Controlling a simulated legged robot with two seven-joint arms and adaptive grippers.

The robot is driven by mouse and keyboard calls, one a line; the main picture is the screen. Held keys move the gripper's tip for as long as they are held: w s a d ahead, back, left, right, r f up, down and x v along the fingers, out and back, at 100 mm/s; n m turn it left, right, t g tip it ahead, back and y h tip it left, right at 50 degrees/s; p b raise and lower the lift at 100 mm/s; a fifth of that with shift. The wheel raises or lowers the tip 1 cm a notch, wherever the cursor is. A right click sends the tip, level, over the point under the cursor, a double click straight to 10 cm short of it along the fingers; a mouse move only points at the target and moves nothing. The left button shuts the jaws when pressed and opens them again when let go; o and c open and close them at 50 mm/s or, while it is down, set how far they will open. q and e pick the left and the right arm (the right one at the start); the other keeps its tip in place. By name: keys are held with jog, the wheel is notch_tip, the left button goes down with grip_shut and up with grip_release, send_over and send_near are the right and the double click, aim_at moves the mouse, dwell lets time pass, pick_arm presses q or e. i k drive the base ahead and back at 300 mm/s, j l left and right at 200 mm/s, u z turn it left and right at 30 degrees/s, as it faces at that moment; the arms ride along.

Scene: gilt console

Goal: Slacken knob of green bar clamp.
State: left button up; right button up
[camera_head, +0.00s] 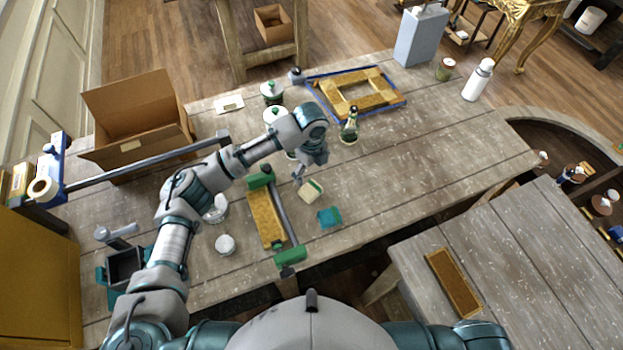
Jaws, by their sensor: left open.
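The green bar clamp lies on the workbench in the head view, with a grey bar (285,215) and green ends. Its far green end (261,179) is next to my left gripper, and its near green end (291,256) is by the bench's front edge. A brown wooden strip (266,216) lies along the bar's left side. I cannot make out which part is the knob. My left gripper (299,178) is open, pointing down just right of the far end, apparently without touching the clamp. My right gripper is out of view.
A bottle (349,127), jars and a wooden frame (394,91) stand or lie behind. An open cardboard box (135,107) is at left.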

aim_at(287, 274)
jog(key=k, duration=1.5)
